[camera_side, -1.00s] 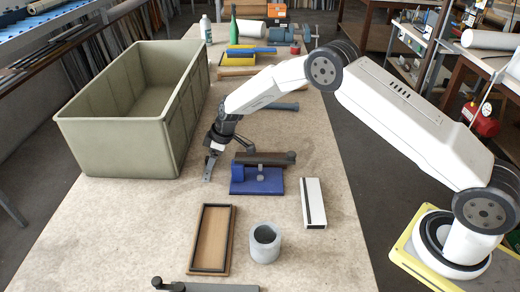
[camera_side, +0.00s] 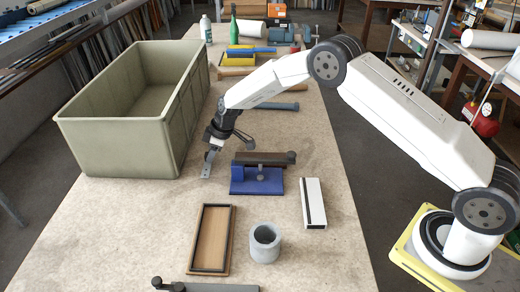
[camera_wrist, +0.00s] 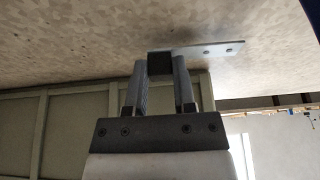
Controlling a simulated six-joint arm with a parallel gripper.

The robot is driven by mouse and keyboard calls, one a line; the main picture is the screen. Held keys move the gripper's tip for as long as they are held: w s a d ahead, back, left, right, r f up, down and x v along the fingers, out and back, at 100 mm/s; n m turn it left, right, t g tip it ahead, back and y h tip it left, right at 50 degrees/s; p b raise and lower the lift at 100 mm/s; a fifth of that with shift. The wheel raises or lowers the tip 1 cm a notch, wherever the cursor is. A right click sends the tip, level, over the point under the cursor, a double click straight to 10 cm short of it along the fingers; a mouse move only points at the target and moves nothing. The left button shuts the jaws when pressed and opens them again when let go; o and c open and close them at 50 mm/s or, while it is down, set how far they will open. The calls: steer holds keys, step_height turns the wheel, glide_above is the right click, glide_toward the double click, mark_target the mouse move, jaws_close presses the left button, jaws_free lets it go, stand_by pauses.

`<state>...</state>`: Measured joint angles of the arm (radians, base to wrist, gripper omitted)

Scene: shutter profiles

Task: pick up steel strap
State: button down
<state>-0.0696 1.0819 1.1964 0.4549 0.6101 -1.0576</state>
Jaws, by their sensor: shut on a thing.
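The steel strap (camera_side: 207,167) is a flat grey metal strip with holes. In the side view it hangs steeply down from my gripper (camera_side: 213,149), between the green bin and the blue fixture. In the wrist view the strap (camera_wrist: 208,50) runs off to the right from my gripper (camera_wrist: 159,68), with two holes near its far end. Both fingers are shut on a dark, block-like end of it. I cannot tell for sure whether its lower tip is clear of the table.
A large green bin (camera_side: 112,148) stands close on the left. A blue fixture (camera_side: 256,181) with a brown bar (camera_side: 275,158) is just right of the strap. A white-and-black block (camera_side: 314,203), wooden tray (camera_side: 210,239) and grey ring (camera_side: 265,243) lie nearer. The table's front left is clear.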

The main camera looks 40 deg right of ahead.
steer(key=s+d+r, duration=0.1)
steer(key=s+r, duration=1)
steer(key=s, duration=0.3)
steer(key=shift+d+r, duration=0.15)
steer(key=shift+d, duration=0.2)
steer(key=shift+w+d, duration=0.1)
steer(key=shift+w, duration=0.05)
stand_by(0.3)
steer(key=w+d+f, duration=0.1)
steer(key=w+d, duration=0.3)
steer(key=d, duration=0.3)
steer(key=w+d, duration=0.4)
steer(key=d, duration=0.4)
steer(key=shift+f, duration=0.4)
steer(key=shift+f, duration=0.15)
